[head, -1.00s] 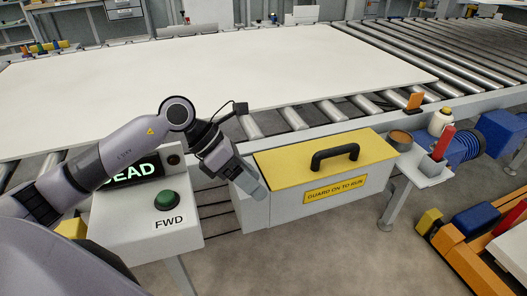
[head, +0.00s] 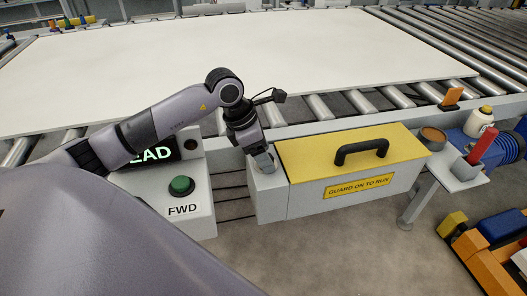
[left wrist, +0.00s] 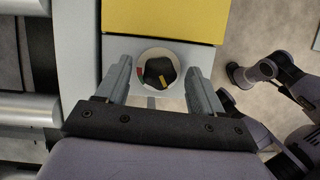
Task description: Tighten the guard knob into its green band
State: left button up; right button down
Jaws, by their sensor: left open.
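The guard knob (left wrist: 160,73) is black with a yellow pointer mark and sits in a round pale dial in the left wrist view. The pointer is toward the lower right. A small coloured band (left wrist: 140,76) shows red and green at the dial's left edge; its full extent is hidden or too small to tell. My left gripper (left wrist: 158,66) is open, its fingers on either side of the knob, with gaps visible. In the head view my left gripper (head: 262,161) points down over the grey end block (head: 268,198) left of the yellow-topped guard (head: 310,152), and hides the knob.
The console (head: 195,215) with a green FWD button (head: 181,187) stands left of the guard. The roller conveyor bears a large white board (head: 240,60) behind. A shelf (head: 455,172) with a red item (head: 484,146) stands right.

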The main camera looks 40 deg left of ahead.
pick_arm(q)
jog(key=c, duration=1.1)
jog(key=shift+o, duration=0.2)
jog(key=shift+f+m, duration=0.1)
jog(key=shift+m, duration=0.2)
pick_arm(e)
jog(key=shift+f, duration=0.2)
pick_arm(q)
jog(key=shift+w+m+h+b, duration=0.1)
jog(key=shift+m+h+b, duration=0.2)
jog(key=shift+m+b, duration=0.15)
jog(key=m+g+b, duration=0.1)
jog(key=m, duration=0.2)
jog(key=shift+w+a+h+b, duration=0.1)
jog(key=shift+h+b, duration=0.2)
jog(key=shift+m+g+b, duration=0.45)
jog(key=shift+m+g, duration=0.15)
jog(key=shift+m, duration=0.65)
jog(key=shift+m+g+b, duration=0.35)
jog(key=shift+m+g, duration=0.15)
jog(key=shift+m, duration=0.5)
pick_arm(e)
jog(key=shift+w+a+f, duration=0.1)
jog(key=shift+a+f, duration=0.05)
jog(key=shift+f, duration=0.45)
jog(key=shift+w+a+f, duration=0.1)
jog(key=shift+f, duration=0.45)
jog(key=shift+a, duration=0.1)
